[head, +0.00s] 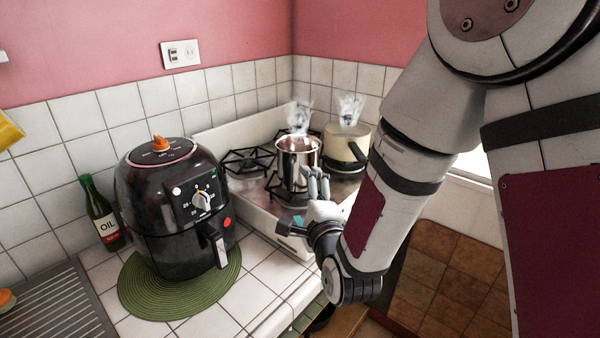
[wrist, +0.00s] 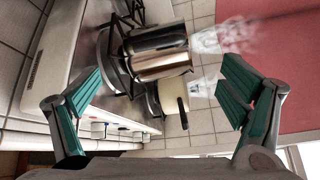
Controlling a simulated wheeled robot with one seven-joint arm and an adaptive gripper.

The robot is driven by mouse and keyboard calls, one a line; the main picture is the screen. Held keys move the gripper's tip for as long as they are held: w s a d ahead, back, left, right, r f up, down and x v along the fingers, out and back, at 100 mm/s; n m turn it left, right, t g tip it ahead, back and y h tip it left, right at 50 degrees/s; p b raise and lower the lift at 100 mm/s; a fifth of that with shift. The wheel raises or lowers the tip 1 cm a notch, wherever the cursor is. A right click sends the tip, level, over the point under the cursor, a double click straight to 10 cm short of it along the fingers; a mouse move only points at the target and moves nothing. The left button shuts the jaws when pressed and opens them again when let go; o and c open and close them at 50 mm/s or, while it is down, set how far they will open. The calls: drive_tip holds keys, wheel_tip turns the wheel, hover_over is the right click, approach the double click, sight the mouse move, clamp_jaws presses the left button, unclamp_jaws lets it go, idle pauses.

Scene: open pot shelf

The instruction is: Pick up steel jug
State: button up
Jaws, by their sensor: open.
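The steel jug (head: 298,160) is a shiny, steaming metal vessel standing on the stove, in the middle of the head view. In the wrist view the jug (wrist: 158,52) lies sideways in the picture, beyond and between my fingers. My gripper (head: 318,182) is just in front of the jug in the head view and covers its lower right part. In the wrist view my gripper (wrist: 160,95) shows two teal-padded fingers spread wide apart, with nothing between the pads. No handle of the jug can be made out clearly.
A cream pot (head: 347,146) with a dark handle steams on the stove (head: 262,212), right of the jug. A black air fryer (head: 165,215) stands on a green round mat (head: 140,300) at left, beside an oil bottle (head: 102,215). Tiled walls close the corner behind.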

sight(292, 175)
drive_tip(key=p+x, duration=0.1)
drive_tip(key=x, duration=1.1)
drive_tip(key=shift+w+f, duration=0.1)
drive_tip(key=shift+w, duration=0.05)
drive_tip(key=c, duration=1.9)
drive_tip(key=shift+r, duration=0.2)
drive_tip(key=shift+c, duration=0.7)
